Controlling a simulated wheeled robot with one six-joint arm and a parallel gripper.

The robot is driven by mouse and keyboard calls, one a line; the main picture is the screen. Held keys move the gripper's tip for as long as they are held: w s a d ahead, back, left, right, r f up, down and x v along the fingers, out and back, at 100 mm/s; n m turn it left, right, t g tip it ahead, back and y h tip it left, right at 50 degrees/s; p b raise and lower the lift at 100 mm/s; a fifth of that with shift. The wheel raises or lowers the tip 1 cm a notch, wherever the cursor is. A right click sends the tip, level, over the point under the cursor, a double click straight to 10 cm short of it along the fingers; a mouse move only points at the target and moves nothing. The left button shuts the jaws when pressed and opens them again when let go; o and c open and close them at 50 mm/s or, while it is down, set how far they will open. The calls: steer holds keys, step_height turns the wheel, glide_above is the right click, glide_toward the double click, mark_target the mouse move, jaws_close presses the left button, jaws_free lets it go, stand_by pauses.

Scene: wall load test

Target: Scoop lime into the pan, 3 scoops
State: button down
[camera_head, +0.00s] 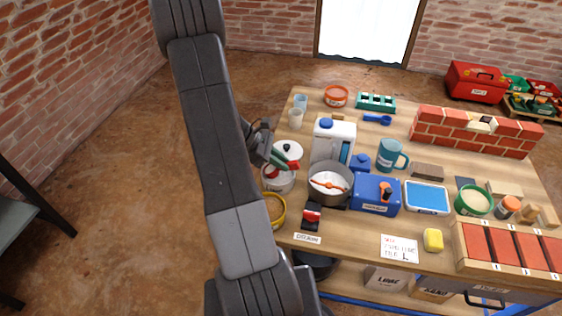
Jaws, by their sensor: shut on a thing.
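My gripper (279,157) is at the table's left side, shut on a small red-and-green thing (285,161). Its shape is partly hidden, so I cannot tell if it is a scoop. It is just above a white tub (279,186) with something red at its top. A white round lid with a black knob (292,149) is close behind. The grey pan (328,197) stands to the right, with white material inside and an orange-red utensil across it. A bag labelled LIME (386,279) is on the shelf below the table.
A yellow ring (279,219) and a red-black item (312,214) are in front. A blue scoop (377,119) lies farther back.

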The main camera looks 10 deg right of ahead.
steer(key=shift+r+p, duration=1.8)
steer(key=shift+r, duration=0.8)
